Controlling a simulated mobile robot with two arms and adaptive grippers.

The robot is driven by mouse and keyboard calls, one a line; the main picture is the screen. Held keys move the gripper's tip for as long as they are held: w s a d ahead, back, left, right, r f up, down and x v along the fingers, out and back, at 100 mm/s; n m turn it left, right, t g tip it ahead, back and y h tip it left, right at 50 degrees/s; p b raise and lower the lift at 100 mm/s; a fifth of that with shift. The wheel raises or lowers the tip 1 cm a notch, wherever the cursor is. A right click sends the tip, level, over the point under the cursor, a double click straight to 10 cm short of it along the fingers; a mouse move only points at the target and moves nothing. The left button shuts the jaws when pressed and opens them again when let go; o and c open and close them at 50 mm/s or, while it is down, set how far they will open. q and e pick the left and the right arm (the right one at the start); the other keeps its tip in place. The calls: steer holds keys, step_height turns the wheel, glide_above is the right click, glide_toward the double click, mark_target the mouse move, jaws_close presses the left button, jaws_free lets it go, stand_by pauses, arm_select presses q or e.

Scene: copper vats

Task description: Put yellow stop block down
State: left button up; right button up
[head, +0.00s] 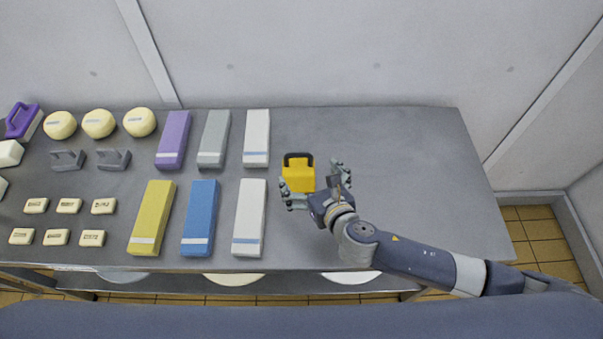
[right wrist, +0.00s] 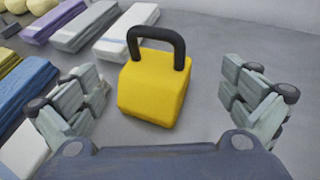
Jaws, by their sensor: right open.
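The yellow stop block (head: 298,178) with its black loop handle stands upright on the grey table, right of the rows of long blocks. It also shows in the right wrist view (right wrist: 155,92), resting on the table top. My right gripper (head: 314,184) is open, with a finger on either side of the block. In the right wrist view (right wrist: 165,105) gaps show between both fingers and the block, so it is not held. My left gripper is in neither view.
White (head: 249,218), blue (head: 201,218) and yellow (head: 152,218) long blocks lie left of the stop block, with purple, grey and white ones behind. Small cream pieces and round cream blocks fill the left. The grey table (head: 420,165) is bare on the right.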

mark_target(298, 162)
steer(key=x, duration=0.9)
steer(key=shift+a, duration=0.2)
steer(key=c, duration=1.5)
steer(key=shift+r, duration=0.1)
steer(key=shift+c, duration=0.2)
